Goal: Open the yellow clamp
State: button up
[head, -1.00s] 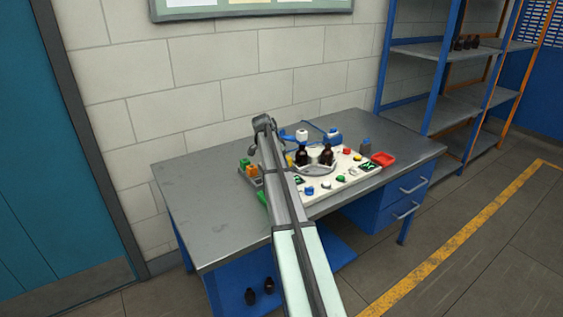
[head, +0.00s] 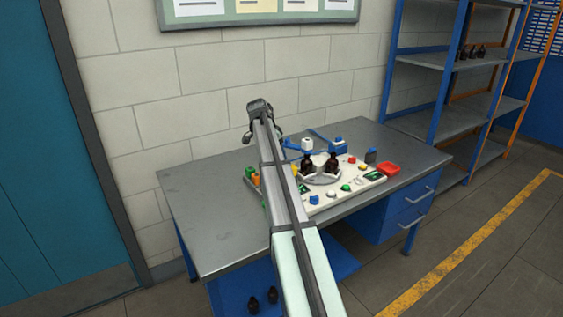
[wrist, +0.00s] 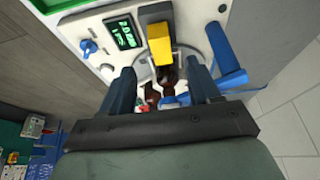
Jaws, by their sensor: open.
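The yellow clamp (wrist: 160,44) shows in the wrist view as a yellow block-shaped handle with a dark end, on the white station. It lies just beyond the gap between my fingertips. My gripper (wrist: 162,78) is open, its two dark blue fingers apart, with nothing visibly held. A dark amber bottle (wrist: 168,77) shows between the fingers, partly hidden. In the head view my arm hides the gripper and the left part of the station; a small yellow spot (head: 294,168) beside the arm may be the clamp.
The white station (head: 330,196) with coloured knobs and small displays stands on the grey table (head: 215,210). Two amber bottles (head: 332,162) stand in its round holder. A blue part (wrist: 233,78) sits close to the right finger.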

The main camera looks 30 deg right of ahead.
jog(key=shift+v, duration=1.75)
